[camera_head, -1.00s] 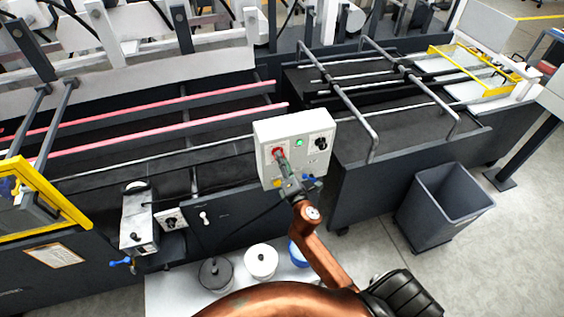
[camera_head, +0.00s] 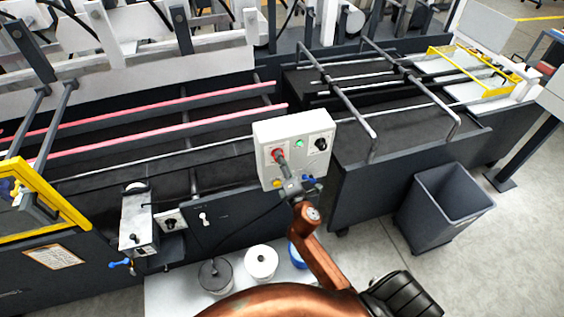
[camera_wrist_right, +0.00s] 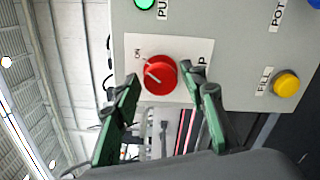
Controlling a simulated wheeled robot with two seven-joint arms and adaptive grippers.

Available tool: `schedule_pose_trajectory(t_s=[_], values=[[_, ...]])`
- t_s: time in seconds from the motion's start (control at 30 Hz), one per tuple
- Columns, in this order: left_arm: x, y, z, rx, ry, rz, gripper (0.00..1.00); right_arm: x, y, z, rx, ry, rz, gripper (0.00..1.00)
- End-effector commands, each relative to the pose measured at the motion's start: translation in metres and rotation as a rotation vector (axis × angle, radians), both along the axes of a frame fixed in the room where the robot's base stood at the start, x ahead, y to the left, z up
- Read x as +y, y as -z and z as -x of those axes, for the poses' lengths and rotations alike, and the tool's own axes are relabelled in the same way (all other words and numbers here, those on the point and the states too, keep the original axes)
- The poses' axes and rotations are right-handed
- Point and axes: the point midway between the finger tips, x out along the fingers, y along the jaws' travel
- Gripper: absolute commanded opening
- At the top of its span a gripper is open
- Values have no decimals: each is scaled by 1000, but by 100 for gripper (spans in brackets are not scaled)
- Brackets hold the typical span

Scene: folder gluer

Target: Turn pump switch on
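The red switch knob (camera_head: 277,153) sits at the left of the white control box (camera_head: 318,126). In the right wrist view the round red knob (camera_wrist_right: 162,78) is on a white plate (camera_wrist_right: 184,49) marked "ON"; the rest of the lettering is partly hidden. A pale line on the knob's face slants toward the ON side. My right gripper (camera_head: 282,168) is in front of the box at the knob. In the wrist view its green fingers (camera_wrist_right: 168,91) stand apart on either side of the knob's lower part, with gaps visible. My left gripper is not in view.
The box also bears a green button (camera_head: 299,143), a black knob (camera_head: 320,143) and a yellow button (camera_wrist_right: 286,84). Below are a white container (camera_head: 261,262) and a dark-topped container (camera_head: 215,276). A grey bin (camera_head: 440,205) stands on the floor at right.

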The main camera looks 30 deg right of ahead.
Motion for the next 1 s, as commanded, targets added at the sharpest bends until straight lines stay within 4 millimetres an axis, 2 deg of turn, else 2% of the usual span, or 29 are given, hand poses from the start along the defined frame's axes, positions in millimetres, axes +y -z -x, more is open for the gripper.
schedule_pose_trajectory(t_s=[0.33, 0.47, 0.8, 1.0], values=[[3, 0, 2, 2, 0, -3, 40, 0, 0, 1, 0, 0, 1, 46], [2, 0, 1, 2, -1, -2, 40, 2, 1, 10, 1, 0, 1, 46], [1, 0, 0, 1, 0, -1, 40, 18, 2, 75, 3, 1, -2, 46], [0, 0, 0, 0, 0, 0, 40, 25, 1, 105, 2, 1, 0, 46]])
